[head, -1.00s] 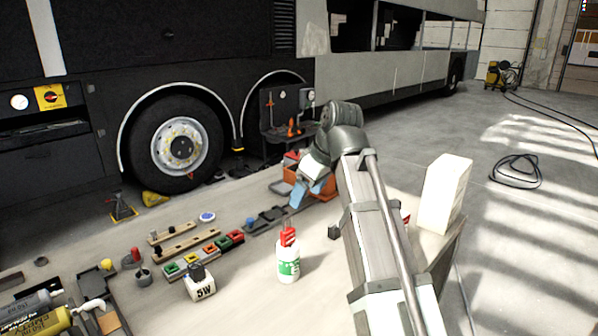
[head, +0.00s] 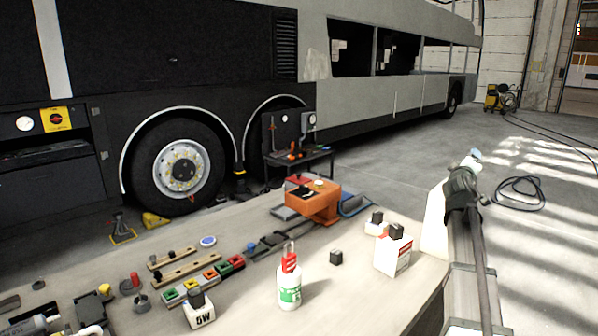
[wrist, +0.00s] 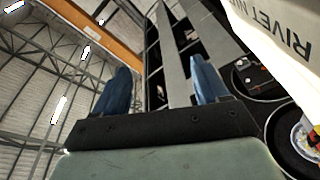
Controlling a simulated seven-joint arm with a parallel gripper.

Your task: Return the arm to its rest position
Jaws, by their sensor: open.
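My arm stretches up the right side of the head view, and my gripper (head: 472,158) is at its far end, beyond the bench (head: 345,285) and against the hall floor. In the wrist view my gripper (wrist: 160,85) has its two blue fingers spread wide, with nothing between them. Past the fingers are the roof beams and the bus side. In the head view the fingers are small and partly hidden by the wrist.
The bench holds an orange case (head: 320,204), a white-and-red box (head: 392,256), a green-labelled bottle (head: 289,288) and a 5W block (head: 199,312). Open floor lies right.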

